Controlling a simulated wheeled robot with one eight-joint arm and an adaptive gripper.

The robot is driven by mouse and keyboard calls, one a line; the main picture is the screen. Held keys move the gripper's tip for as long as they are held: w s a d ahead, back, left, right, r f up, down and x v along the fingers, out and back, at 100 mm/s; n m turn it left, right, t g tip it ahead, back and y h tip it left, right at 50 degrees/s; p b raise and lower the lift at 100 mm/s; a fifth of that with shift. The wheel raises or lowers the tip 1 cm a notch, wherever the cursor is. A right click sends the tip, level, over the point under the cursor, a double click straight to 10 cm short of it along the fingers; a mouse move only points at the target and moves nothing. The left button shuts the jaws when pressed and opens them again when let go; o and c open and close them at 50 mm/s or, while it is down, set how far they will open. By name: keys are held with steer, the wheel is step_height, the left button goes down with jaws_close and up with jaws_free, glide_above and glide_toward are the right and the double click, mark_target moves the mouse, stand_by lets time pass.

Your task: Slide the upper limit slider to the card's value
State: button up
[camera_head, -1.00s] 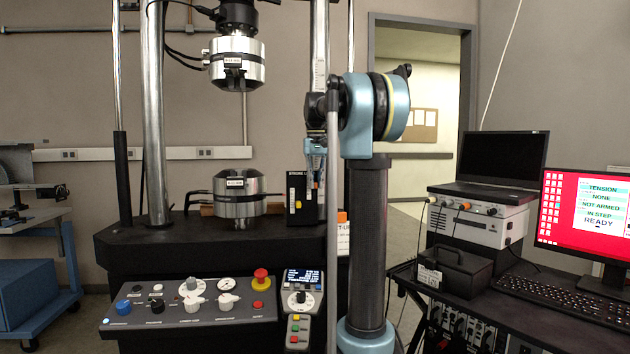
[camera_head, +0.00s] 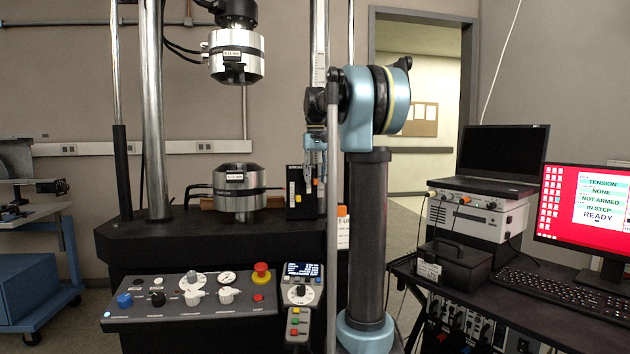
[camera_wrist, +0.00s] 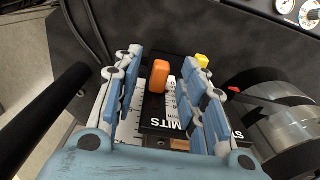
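The limits panel is a black box with white scales (camera_head: 295,212) on the machine's table, left of my arm. An orange slider knob (camera_wrist: 159,76) stands up between my fingers, with visible gaps on both sides. A yellow knob (camera_wrist: 202,60) stands farther off, beyond the right-hand fingers. I cannot read which is the upper limit. My gripper (camera_wrist: 162,100) is open, pointing down over the panel; it also shows in the head view (camera_head: 315,172).
The lower metal grip (camera_head: 240,195) stands left of the panel, close to my gripper. A console with knobs and a red stop button (camera_head: 261,272) and a handset (camera_head: 299,296) lie in front. A trolley with a monitor (camera_head: 585,215) stands at right.

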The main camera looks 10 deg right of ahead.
mark_target(315, 179)
steer(key=shift+r, duration=2.8)
step_height(315, 179, up, 12)
steer(key=shift+f, duration=0.15)
stand_by(0.5)
